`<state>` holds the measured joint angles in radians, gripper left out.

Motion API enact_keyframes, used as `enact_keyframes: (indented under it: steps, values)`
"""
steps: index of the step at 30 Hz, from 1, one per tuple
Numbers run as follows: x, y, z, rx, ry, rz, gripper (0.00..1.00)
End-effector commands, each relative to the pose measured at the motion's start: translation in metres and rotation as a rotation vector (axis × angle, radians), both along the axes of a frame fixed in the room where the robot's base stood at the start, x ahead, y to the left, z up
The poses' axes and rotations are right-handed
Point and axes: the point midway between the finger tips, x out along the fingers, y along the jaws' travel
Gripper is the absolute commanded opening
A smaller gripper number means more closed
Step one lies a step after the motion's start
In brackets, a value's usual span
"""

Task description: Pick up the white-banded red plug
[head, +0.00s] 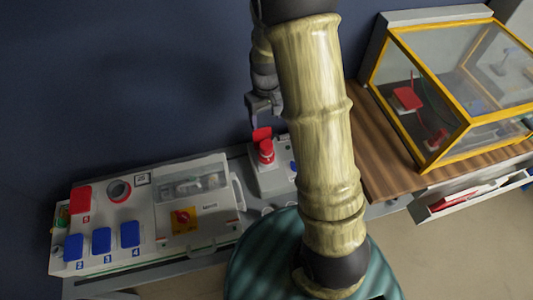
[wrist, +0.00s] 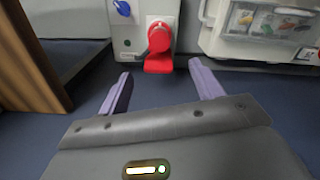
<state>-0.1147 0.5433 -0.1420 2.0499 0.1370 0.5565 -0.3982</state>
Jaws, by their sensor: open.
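A red plug (head: 265,152) with a paler band stands on a small grey socket box (head: 270,182) in the middle of the head view. In the wrist view the red plug (wrist: 159,38) sits against a white plate on the box face, its red flap nearest me. My gripper (wrist: 160,75) is open and empty, its two purple fingers apart, with the plug ahead and roughly centred between them. In the head view my gripper (head: 258,120) is just above the plug, partly hidden by my arm. My arm also hides the right part of the box.
Left of the plug is a grey panel (head: 140,262) with blue and red covers and a yellow-red rotary switch (head: 183,220). A yellow-framed glass case (head: 455,105) holding red items stands on a wooden top (head: 385,160) at right. A blue knob (wrist: 122,8) is beside the plug.

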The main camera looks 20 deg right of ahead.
Motion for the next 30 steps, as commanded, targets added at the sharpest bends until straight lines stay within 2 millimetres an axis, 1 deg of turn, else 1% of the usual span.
enact_keyframes:
  steps: [2,5,15,22,26,30]
  values:
    - [0.000,0.000,-0.004,0.000,0.002,0.000,0.66]
    - [-0.001,0.000,-0.015,0.000,0.004,0.000,0.66]
    - [-0.001,0.000,-0.074,-0.001,0.006,-0.001,0.66]
    - [-0.001,0.000,-0.111,0.000,0.004,-0.001,0.66]
    - [0.000,0.000,-0.121,0.000,0.001,-0.001,0.66]
    - [0.000,0.000,-0.122,0.000,0.000,0.000,0.66]
